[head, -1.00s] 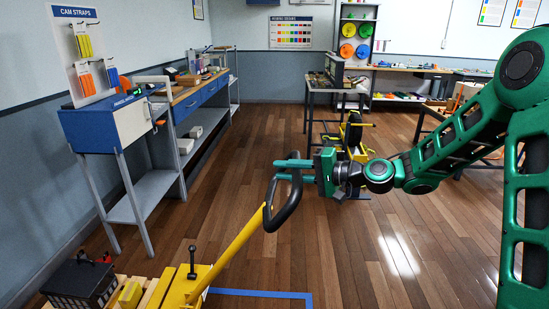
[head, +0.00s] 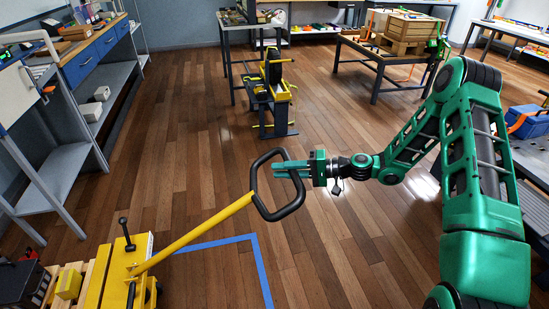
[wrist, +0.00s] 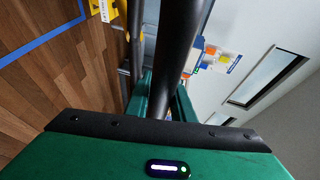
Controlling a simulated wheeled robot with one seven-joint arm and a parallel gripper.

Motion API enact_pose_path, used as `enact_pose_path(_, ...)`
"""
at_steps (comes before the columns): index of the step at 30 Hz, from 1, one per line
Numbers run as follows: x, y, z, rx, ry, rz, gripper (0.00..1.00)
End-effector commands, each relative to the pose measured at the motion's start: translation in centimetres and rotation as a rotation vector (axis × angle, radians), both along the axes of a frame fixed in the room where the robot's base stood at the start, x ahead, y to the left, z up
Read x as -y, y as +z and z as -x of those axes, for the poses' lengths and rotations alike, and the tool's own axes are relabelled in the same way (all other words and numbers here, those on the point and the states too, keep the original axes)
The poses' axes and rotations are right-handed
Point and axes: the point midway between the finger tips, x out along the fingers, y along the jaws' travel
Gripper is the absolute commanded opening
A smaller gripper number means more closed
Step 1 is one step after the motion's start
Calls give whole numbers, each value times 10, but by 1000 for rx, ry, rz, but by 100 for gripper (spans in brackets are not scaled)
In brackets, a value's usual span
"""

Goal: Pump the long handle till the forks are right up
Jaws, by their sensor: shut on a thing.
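The pallet truck's long yellow handle (head: 200,232) slants up to the right from the yellow truck body (head: 125,262) at lower left, ending in a black loop grip (head: 292,205). My green gripper (head: 280,169) is shut on the loop's far right side, arm reaching in from the right. In the wrist view, the dark loop bar (wrist: 176,50) runs between the green fingers (wrist: 160,100). A wooden pallet (head: 93,290) with a yellow block and a dark box stands beside the truck body. The forks cannot be made out, so their height cannot be told.
Blue tape (head: 258,265) marks the floor right of the truck. A workbench with a grey shelf (head: 50,185) stands at left. A yellow-and-black machine (head: 272,95) stands farther back. The wooden floor (head: 340,250) around the handle is mostly clear.

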Motion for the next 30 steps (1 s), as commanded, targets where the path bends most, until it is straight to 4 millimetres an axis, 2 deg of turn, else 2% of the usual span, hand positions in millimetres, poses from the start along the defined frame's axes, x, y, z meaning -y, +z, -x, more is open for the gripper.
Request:
enact_pose_path(3,9,-15,-2,-1,1,1,0)
enact_pose_path(9,15,-26,-3,2,1,0,0)
enact_pose_path(22,13,-28,-2,0,7,1,0)
enact_pose_path(23,13,-28,-2,0,7,0,26)
enact_pose_path(24,13,-28,-2,0,7,0,36)
enact_pose_path(25,13,-28,-2,0,7,0,40)
enact_pose_path(30,12,-28,-2,0,8,0,40)
